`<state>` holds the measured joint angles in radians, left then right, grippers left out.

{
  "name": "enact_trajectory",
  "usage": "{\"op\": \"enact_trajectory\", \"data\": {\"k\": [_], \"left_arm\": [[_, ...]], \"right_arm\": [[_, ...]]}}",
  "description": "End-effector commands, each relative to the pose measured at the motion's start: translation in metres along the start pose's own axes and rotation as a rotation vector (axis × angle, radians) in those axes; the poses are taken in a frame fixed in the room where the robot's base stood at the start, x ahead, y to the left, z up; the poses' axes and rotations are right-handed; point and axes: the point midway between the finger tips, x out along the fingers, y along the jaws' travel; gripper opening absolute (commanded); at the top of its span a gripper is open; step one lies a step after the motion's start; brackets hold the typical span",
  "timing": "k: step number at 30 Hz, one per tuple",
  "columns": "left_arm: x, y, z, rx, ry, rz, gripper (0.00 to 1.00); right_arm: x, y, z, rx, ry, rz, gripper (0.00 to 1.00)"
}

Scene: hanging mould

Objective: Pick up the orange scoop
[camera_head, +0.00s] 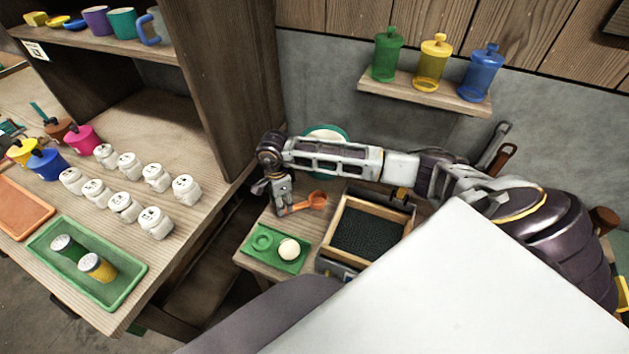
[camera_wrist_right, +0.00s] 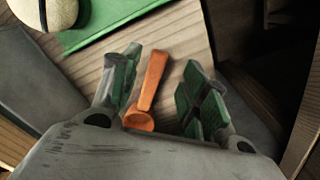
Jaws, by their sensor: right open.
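The orange scoop (camera_head: 317,199) lies on the small wooden table, its round bowl to the right and its handle reaching left to my right gripper (camera_head: 283,204). In the right wrist view the scoop (camera_wrist_right: 153,80) lies between the two spread fingers of the right gripper (camera_wrist_right: 160,88). The handle points up and away, and the bowl is near the palm, partly cut off by the gripper body. The fingers stand apart on either side, with gaps to the scoop. My left gripper is not in view.
A green tray (camera_head: 285,265) with a pale ball (camera_head: 289,249) sits in front of the scoop. A dark gap and shelf unit (camera_head: 232,90) lie to the left.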

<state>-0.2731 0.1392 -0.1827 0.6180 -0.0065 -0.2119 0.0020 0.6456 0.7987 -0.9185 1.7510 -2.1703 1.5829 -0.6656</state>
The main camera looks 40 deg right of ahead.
Motion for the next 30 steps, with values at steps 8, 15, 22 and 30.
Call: {"op": "enact_trajectory", "data": {"k": [8, 15, 22, 30], "left_arm": [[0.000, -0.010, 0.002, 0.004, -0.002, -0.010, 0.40], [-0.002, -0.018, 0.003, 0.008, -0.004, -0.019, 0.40], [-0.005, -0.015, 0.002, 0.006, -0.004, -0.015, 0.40], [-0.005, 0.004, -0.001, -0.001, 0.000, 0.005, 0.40]], "right_arm": [[0.000, 0.000, 0.000, 0.000, 0.000, 0.000, 0.45], [0.010, 0.001, 0.001, 0.001, -0.001, 0.002, 0.45], [0.035, 0.004, 0.002, 0.002, -0.001, 0.002, 0.45], [0.052, 0.003, 0.002, 0.000, -0.001, -0.001, 0.45]]}}
